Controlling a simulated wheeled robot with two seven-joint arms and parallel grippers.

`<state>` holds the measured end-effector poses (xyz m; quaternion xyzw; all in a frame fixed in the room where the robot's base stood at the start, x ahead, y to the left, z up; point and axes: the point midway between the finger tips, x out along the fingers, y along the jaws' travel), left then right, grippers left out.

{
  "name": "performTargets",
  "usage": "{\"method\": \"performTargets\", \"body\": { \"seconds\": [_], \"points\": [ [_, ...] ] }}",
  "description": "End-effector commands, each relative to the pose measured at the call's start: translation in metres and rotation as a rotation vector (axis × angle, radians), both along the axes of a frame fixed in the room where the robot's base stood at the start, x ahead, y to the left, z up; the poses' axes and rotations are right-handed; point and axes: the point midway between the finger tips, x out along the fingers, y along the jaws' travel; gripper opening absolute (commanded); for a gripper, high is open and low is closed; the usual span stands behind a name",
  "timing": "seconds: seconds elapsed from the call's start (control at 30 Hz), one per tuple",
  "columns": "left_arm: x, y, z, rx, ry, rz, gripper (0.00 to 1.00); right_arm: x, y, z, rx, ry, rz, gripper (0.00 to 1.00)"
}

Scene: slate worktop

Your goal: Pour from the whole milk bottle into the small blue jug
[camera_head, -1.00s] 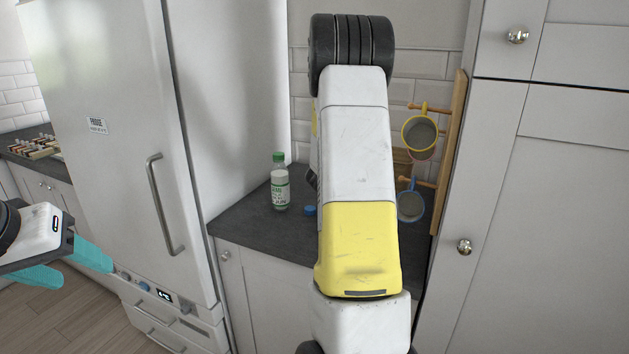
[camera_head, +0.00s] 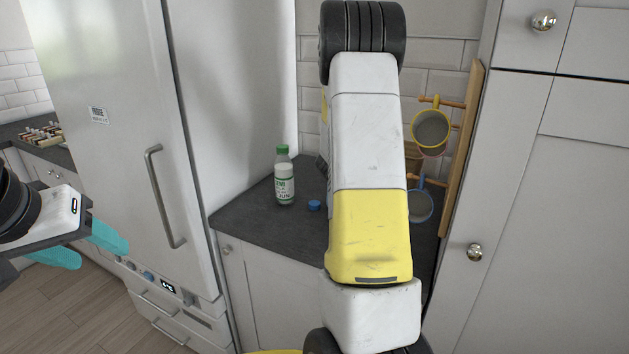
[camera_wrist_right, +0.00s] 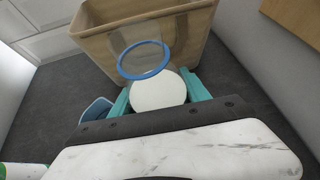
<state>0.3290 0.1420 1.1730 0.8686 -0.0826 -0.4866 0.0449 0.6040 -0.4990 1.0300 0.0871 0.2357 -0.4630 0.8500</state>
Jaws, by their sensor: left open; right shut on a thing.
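My right gripper (camera_wrist_right: 158,96) shows in the right wrist view, its teal fingers shut on a see-through vessel with a blue ring (camera_wrist_right: 143,76) at its top and a white surface inside, which looks like the whole milk bottle, uncapped. In the head view my right arm hides it. A blue thing (camera_wrist_right: 97,109) lies left of the fingers, partly hidden; it may be the small blue jug, but I cannot tell. My left gripper (camera_head: 84,248) is open and empty at the far left, away from the worktop.
A green-capped milk bottle (camera_head: 284,182) stands upright on the slate worktop (camera_head: 250,215) beside the fridge (camera_head: 130,130). Mugs (camera_head: 430,130) hang from a wooden rack (camera_head: 463,150) at the right. A beige crate (camera_wrist_right: 120,30) stands close beyond the right gripper.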

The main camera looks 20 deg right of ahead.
Motion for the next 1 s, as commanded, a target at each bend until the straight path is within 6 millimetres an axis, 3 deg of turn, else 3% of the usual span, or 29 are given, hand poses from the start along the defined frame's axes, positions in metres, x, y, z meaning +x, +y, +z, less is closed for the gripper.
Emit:
{"method": "performTargets", "body": {
  "seconds": [1.0],
  "points": [
    [0.0001, 0.0, -0.0001, 0.0, 0.0, 0.0, 0.55, 0.0084, 0.0051, -0.0042, -0.263, 0.431, 0.0, 0.0]
  ]
}}
